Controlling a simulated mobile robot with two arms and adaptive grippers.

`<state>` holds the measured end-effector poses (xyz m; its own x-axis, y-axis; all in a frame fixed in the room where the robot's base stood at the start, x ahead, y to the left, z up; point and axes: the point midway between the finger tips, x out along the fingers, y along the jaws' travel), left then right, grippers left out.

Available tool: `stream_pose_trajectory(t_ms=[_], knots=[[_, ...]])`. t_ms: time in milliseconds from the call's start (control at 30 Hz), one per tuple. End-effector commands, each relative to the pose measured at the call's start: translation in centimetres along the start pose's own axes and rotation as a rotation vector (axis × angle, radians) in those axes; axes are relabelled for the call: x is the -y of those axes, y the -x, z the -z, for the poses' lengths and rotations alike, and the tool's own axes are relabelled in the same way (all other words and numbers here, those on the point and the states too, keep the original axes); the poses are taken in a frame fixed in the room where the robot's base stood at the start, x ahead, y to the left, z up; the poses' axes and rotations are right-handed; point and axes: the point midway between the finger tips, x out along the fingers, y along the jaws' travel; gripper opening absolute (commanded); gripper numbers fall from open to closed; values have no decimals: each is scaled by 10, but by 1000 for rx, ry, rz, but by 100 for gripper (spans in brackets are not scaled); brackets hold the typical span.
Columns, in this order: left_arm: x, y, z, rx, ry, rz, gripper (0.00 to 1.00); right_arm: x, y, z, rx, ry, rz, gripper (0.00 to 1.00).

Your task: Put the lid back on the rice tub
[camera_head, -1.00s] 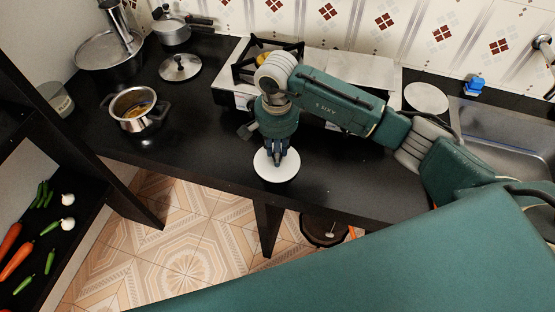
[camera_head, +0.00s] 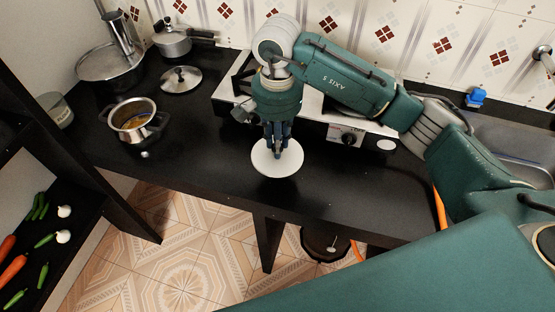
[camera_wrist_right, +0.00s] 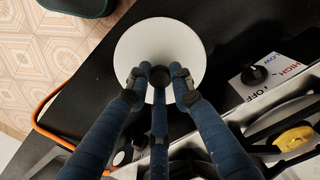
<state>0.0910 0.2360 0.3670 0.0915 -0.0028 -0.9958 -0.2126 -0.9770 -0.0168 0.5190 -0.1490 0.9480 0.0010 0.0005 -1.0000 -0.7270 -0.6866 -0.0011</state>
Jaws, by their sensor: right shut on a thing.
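A round white lid (camera_head: 292,160) hangs below my right gripper (camera_head: 274,150), near the front of the black counter. In the right wrist view the lid (camera_wrist_right: 190,40) lies flat beyond the fingers, and the right gripper (camera_wrist_right: 160,76) is shut on its dark central knob. The height of the lid above the counter is hard to judge. A pale translucent tub (camera_head: 58,110) stands in the far left corner of the counter. I cannot tell whether this is the rice tub, and its inside is not clear. My left gripper is not in view.
A steel pot (camera_head: 134,128) stands open on the left counter, with a loose steel pot lid (camera_head: 181,79) behind it. A saucepan (camera_head: 172,40) and a large covered pan (camera_head: 108,66) stand at the back. The stove (camera_head: 330,134) is partly behind my arm. Vegetables lie on the left shelf.

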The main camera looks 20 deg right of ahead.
Motion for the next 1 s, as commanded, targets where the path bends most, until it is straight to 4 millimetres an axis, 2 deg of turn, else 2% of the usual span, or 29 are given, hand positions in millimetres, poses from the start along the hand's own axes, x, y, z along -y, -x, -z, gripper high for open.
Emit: stream_pose_trajectory(t_ms=[33, 200, 300, 500, 767, 867, 1000], knots=[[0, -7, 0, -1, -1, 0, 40, 2, 16, 2, -6, 0, 7, 0], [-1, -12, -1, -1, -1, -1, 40, 1, 64, 2, -6, 0, 4, 0], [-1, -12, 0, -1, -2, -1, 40, 0, 84, 2, -5, -2, 2, 0], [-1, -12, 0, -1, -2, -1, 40, 0, 106, 1, -2, -1, 0, 0], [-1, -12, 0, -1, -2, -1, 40, -7, 107, -1, -8, 46, 2, 0], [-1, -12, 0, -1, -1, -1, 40, -23, 98, -4, -24, 158, 7, 0], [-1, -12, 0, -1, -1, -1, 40, -57, 78, -18, -38, 388, 8, 0]])
